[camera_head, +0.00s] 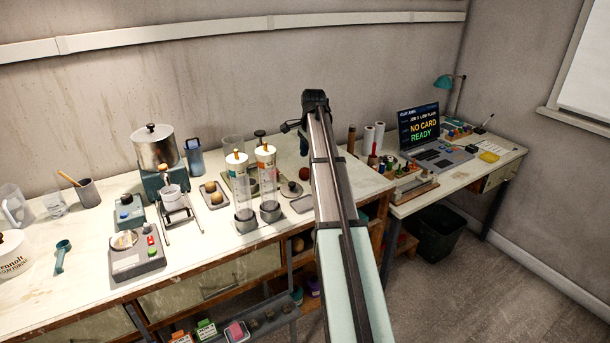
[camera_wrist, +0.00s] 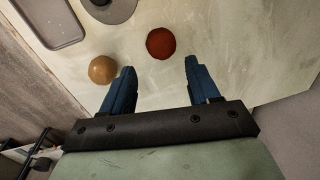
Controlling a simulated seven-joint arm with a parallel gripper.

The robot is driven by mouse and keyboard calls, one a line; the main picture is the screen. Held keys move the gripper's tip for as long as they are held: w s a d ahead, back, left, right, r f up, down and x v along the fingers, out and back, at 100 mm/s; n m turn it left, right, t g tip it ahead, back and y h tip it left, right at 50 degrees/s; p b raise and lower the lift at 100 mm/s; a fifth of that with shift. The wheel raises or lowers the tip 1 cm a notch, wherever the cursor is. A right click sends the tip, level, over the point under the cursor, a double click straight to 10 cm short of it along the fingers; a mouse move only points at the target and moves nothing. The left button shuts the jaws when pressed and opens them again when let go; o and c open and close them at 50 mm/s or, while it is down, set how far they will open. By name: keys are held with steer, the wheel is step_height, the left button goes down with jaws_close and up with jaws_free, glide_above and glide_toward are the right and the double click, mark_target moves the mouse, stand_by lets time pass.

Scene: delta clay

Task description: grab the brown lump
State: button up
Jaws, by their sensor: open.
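My gripper (camera_wrist: 159,65) is open and empty, with its two blue fingers apart above the pale bench top. In the wrist view a tan-brown round lump (camera_wrist: 102,69) lies just outside the left finger. A dark red lump (camera_wrist: 160,43) lies beyond the fingertips, in line with the gap between them. Neither lump is visibly touched.
A grey disc (camera_wrist: 108,8) and a grey tray (camera_wrist: 50,20) lie near the lumps. Two clear cylinders (camera_head: 268,180) stand left of my arm. A small tray (camera_head: 215,191) holds another tan ball. The bench edge lies close by on the right in the wrist view.

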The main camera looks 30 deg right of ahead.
mark_target(305, 178)
steer(key=shift+w+a+f, duration=0.1)
steer(key=shift+w+f, duration=0.1)
steer(key=shift+f, duration=0.95)
steer(key=shift+w+a+f, duration=0.1)
steer(key=shift+w+f, duration=0.1)
steer(key=shift+f, duration=0.9)
steer(key=shift+w+f, duration=0.2)
steer(key=shift+f, duration=0.95)
steer(key=c, duration=0.9)
